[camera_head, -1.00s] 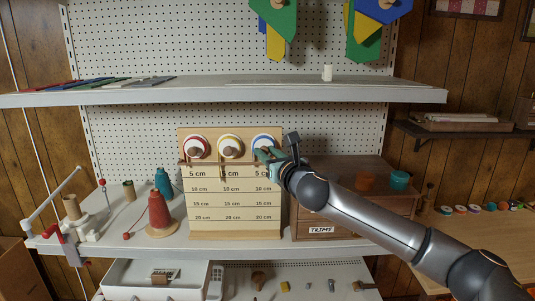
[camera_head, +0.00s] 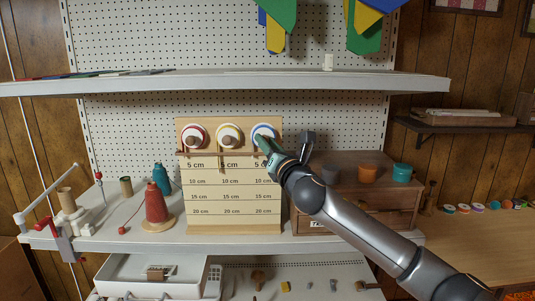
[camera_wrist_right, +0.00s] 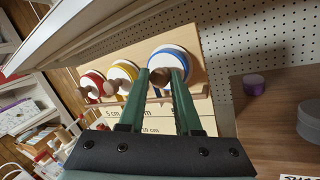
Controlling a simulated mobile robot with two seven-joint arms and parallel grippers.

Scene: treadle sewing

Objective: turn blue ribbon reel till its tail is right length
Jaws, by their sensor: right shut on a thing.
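The blue ribbon reel (camera_head: 264,130) is the right one of three reels on an upright wooden board (camera_head: 232,229) marked in cm. My right gripper (camera_head: 263,144) reaches it from the right. In the right wrist view the blue-rimmed reel (camera_wrist_right: 172,55) is ahead, and the green fingers (camera_wrist_right: 161,76) are shut on its brown knob (camera_wrist_right: 160,77). My left gripper is not in view.
The red reel (camera_head: 194,136) and yellow reel (camera_head: 228,136) are to the left. A wooden drawer unit (camera_head: 350,206) with small pots stands right of the board. A red thread cone (camera_head: 156,205) stands left. A shelf (camera_head: 240,84) runs above.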

